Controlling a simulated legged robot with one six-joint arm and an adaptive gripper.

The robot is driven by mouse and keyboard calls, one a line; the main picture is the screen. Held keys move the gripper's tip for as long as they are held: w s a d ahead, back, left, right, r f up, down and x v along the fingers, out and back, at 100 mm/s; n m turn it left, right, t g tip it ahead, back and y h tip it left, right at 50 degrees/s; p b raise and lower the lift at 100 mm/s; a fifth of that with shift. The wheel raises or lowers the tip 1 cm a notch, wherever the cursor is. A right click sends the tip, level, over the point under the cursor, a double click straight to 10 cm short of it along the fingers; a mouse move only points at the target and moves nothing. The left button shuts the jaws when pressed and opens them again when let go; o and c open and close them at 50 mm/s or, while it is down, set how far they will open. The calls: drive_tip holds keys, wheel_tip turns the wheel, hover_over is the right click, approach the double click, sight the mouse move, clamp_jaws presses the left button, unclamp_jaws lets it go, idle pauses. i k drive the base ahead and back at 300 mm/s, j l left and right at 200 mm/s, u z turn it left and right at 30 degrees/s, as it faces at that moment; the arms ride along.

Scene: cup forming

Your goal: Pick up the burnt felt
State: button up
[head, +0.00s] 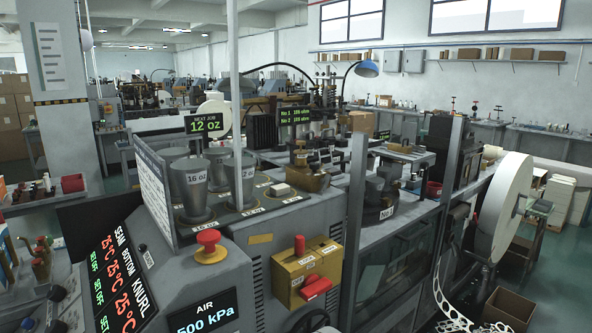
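I cannot make out a burnt felt in the head view; nothing shows clear scorching at this size. A small pale block (280,189) lies on the machine's top deck, but I cannot tell what it is. My gripper is not in view.
The grey cup machine (215,262) fills the foreground. Metal cups (190,182) stand on its deck beside an upright post (236,100). A red knob (208,240) and a yellow box with red handles (306,270) are in front. A large white paper roll (503,205) stands at right.

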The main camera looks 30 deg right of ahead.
sight(334, 171)
drive_tip(key=l+u, duration=0.3)
drive_tip(key=l, duration=0.75)
drive_tip(key=l+u, duration=0.3)
drive_tip(key=l, duration=0.8)
